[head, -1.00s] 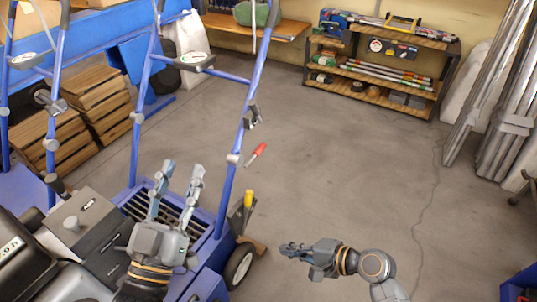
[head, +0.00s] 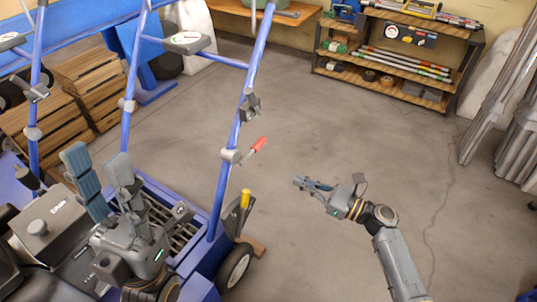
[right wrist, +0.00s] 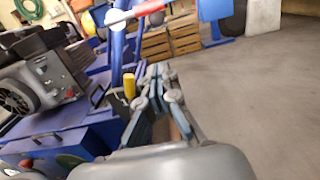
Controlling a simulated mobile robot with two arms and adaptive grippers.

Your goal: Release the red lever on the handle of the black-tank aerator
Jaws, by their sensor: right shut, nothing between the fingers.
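A red lever (head: 260,144) sticks out up and to the right from a grey clamp (head: 231,156) on the right blue handle tube (head: 228,185) of an aerator. It shows near the top of the right wrist view (right wrist: 118,15). My right gripper (head: 298,182) is shut and empty, to the right of and below the lever in the head view, apart from it. Its fingers (right wrist: 160,78) also show in the wrist view. My left gripper (head: 98,160) is open and empty above the aerator body, left of the handle tube. I cannot clearly make out the black tank.
A yellow-gripped lever (head: 245,198) stands above the aerator's black wheel (head: 235,268). Another blue handle stands at the left, near wooden crates (head: 85,80). A shelf (head: 390,85) stands at the back. The concrete floor right of the aerator is clear.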

